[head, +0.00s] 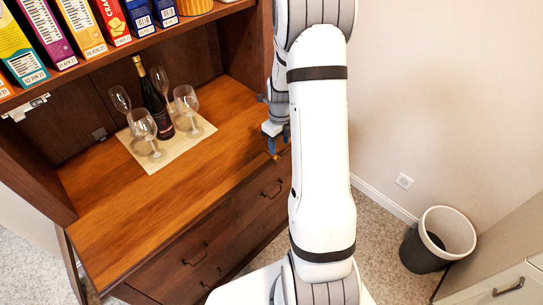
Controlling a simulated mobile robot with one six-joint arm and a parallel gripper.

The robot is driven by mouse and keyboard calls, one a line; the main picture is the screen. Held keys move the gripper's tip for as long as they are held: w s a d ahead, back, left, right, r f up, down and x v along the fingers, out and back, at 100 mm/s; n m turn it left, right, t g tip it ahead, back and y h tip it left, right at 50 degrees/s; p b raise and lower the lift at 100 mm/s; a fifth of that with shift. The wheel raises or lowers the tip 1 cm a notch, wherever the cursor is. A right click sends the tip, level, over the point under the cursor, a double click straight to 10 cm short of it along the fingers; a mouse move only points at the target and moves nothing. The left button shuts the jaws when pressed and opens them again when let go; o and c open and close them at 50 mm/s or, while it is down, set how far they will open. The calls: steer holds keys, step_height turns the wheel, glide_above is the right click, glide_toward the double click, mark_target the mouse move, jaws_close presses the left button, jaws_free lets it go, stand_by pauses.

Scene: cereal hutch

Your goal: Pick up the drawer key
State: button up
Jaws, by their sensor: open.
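I cannot make out the drawer key for certain. My gripper (275,134) is at the right end of the hutch's wooden counter, pointing down, partly hidden behind my white arm. It is open. A small blue and dark thing (273,148) shows just below the fingers at the counter's front edge; it is too small to tell whether it is the key or part of the gripper. The hutch counter (110,225) is bare at its front left.
A dark wine bottle (156,108) and several glasses (143,127) stand on a beige mat (203,126) left of my gripper. Cereal boxes (82,27) line the shelf above. Drawers with dark handles (196,254) are below. A waste bin (420,250) stands on the floor at right.

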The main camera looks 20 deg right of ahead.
mark_target(279, 158)
step_height(279, 158, down, 8)
steer(key=shift+s+r+p, duration=0.1)
steer(key=shift+r+p, duration=0.05)
steer(key=shift+p, duration=0.45)
